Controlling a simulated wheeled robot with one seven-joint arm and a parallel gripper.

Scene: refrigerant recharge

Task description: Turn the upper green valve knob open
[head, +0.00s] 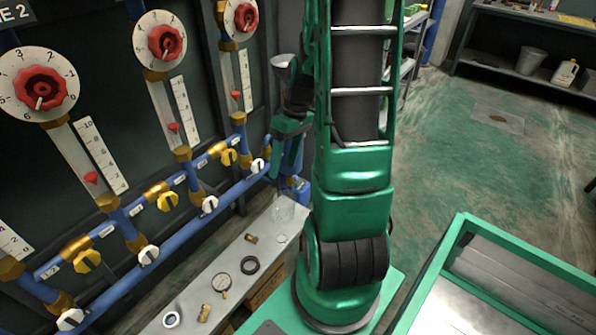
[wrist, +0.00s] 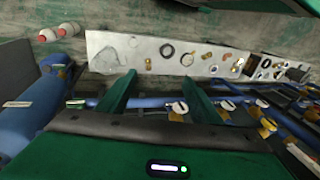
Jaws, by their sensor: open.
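No green valve knob is recognisable in either view; my arm hides part of the area behind it in the head view. My gripper (head: 286,160) is beside the right end of the blue piping, partly covered by my arm. In the wrist view my gripper (wrist: 160,95) shows two green fingers spread apart with nothing between them. A blue pipe (wrist: 150,103) runs across beyond the fingers; I cannot tell whether they touch it.
Dials with red knobs (head: 166,42) line the wall panel at left, above blue pipes with yellow valves (head: 168,201) and white valves (head: 210,204). A bench (head: 195,290) holds gauges and rings. A blue cylinder (wrist: 32,115) stands at left. Floor (head: 450,150) is open at right.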

